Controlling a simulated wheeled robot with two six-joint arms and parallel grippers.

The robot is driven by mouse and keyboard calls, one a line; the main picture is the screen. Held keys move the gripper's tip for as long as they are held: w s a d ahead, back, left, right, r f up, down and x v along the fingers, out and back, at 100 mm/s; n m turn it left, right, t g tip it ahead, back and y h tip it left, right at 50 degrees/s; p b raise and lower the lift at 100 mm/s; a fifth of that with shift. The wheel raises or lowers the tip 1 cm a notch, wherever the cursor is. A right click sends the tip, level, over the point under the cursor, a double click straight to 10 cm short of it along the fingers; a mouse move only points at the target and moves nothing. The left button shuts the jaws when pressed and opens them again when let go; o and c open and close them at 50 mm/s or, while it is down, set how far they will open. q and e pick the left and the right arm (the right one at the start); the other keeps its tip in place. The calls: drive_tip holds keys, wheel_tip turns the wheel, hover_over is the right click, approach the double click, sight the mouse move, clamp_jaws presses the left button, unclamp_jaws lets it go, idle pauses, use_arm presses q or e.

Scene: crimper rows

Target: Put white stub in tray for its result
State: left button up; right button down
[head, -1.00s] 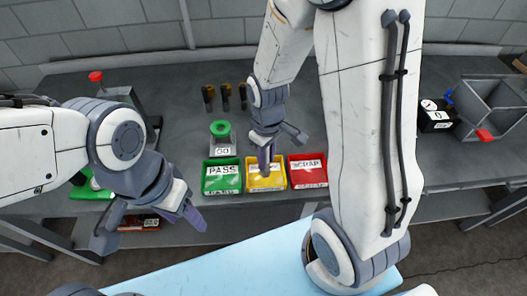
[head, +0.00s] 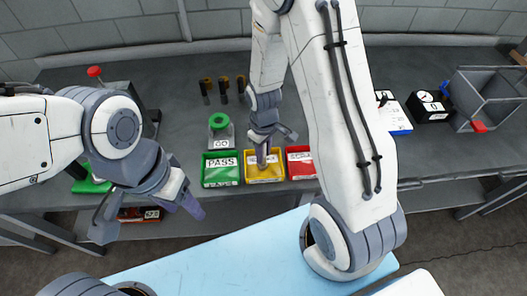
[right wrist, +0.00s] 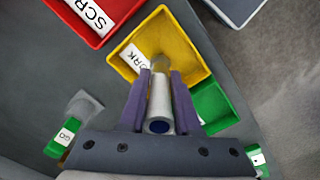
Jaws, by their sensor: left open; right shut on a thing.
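My right gripper (head: 263,152) is shut on the white stub (right wrist: 159,104), a pale tube with a dark blue end, which points toward the yellow tray (right wrist: 194,40). In the head view the right gripper hangs over the yellow tray (head: 265,181), and the stub cannot be made out there. The green PASS tray (head: 221,182) is left of the yellow one, and the red tray (head: 300,175) is right of it, partly behind my right arm. The yellow label reads "...RK" in the wrist view. My left gripper (head: 150,213) is open and empty, left of the trays.
A green ring gauge on a block marked GO (head: 220,128) stands behind the PASS tray. Several dark crimper pieces (head: 223,88) stand in a row farther back. A black box with a dial (head: 428,107) and a grey bin (head: 488,98) are at the right.

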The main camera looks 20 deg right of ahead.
drive_tip(key=shift+f, duration=0.2)
drive_tip(key=c, duration=0.6)
unclamp_jaws()
drive_tip(key=shift+r, duration=0.1)
